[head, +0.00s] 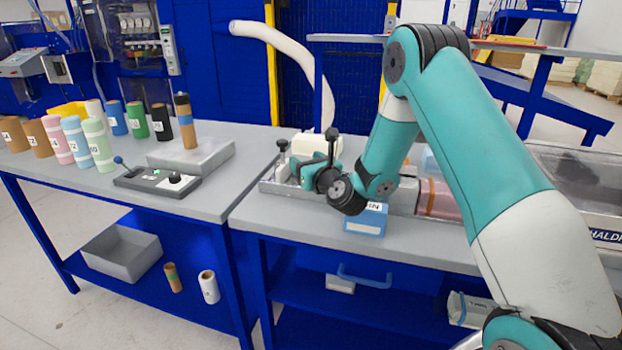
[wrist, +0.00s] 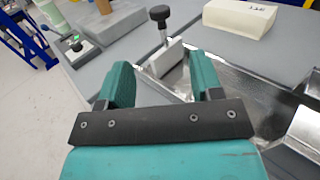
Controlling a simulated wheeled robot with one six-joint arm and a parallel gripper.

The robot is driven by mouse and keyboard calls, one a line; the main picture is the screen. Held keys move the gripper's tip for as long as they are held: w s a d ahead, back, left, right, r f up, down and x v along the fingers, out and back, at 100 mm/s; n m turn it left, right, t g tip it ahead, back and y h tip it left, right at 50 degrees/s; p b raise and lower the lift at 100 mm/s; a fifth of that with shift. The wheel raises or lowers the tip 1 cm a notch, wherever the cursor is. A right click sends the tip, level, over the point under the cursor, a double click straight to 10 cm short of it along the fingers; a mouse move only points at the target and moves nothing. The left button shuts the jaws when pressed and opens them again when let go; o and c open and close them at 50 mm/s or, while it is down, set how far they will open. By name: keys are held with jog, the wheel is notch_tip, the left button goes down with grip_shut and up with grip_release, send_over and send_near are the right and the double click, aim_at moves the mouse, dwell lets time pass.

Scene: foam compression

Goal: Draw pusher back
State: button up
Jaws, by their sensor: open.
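The pusher (wrist: 166,58) is an upright light grey plate with a stem and black knob, standing in a shiny metal trough (wrist: 255,88). In the head view the pusher (head: 283,150) is at the trough's left end. My gripper (wrist: 161,62) is open and empty. In the wrist view its teal fingers stand apart, with the pusher plate and stem seen in the gap just beyond the tips. I cannot tell whether they touch it. In the head view my gripper (head: 308,174) is low over the trough, right of the pusher, partly hiding it.
A cream block (head: 318,143) sits behind the trough. A blue labelled box (head: 368,219) stands at the front below my wrist. A control box (head: 158,180), a grey block (head: 205,155) and several coloured rolls (head: 75,140) are on the left table. A pink roll (head: 442,198) lies farther right.

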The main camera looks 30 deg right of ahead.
jog(key=shift+s+b, duration=0.6)
jog(key=shift+s, duration=0.45)
